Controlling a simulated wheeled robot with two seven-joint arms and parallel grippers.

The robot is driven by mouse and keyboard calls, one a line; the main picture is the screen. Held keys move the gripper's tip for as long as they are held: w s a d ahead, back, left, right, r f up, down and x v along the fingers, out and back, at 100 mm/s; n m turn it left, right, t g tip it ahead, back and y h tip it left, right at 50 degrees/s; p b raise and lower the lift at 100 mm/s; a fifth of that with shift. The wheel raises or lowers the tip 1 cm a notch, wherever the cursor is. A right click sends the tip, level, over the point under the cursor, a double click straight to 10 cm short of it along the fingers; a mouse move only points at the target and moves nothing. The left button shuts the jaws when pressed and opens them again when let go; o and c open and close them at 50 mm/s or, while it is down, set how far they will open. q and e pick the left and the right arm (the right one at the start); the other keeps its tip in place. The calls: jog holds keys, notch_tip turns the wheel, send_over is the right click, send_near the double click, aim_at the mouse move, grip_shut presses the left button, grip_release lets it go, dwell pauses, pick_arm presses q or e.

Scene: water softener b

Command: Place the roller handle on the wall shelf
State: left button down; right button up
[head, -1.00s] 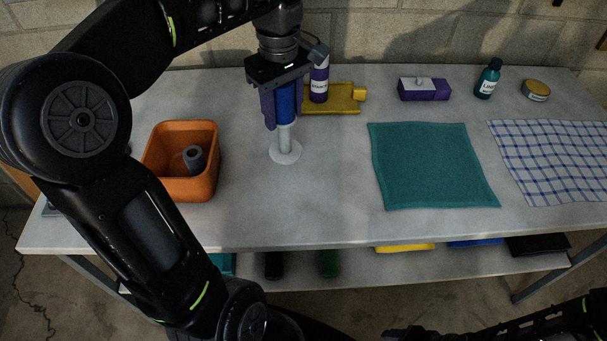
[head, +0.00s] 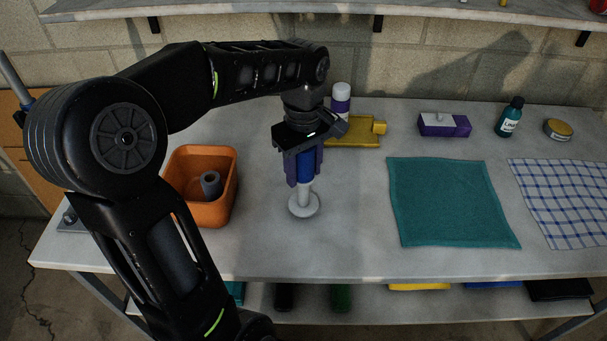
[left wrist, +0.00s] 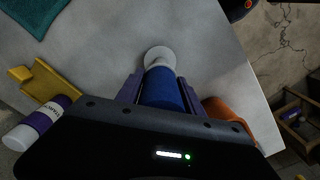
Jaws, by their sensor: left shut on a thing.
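The handle in my left gripper, which I take for the roller handle (head: 304,188), has a blue grip and a white shaft ending in a round white foot. My left gripper (head: 305,170) is shut around the blue grip and holds it nearly upright, foot down, over the table's left half. The handle also shows in the left wrist view (left wrist: 160,58), between the purple fingers. I cannot tell whether the foot touches the table. My right gripper is out of view.
An orange bin (head: 205,213) with a grey cylinder in it stands left of the handle. A teal cloth (head: 450,205) lies to the right. Table space between handle and cloth is clear.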

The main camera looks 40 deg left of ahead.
aim_at(302, 204)
pick_arm(q)
notch_tip(302, 204, down, 2)
jog(key=shift+f, duration=0.2)
jog(key=c, duration=0.7)
grip_release()
jog(key=shift+c, duration=0.2)
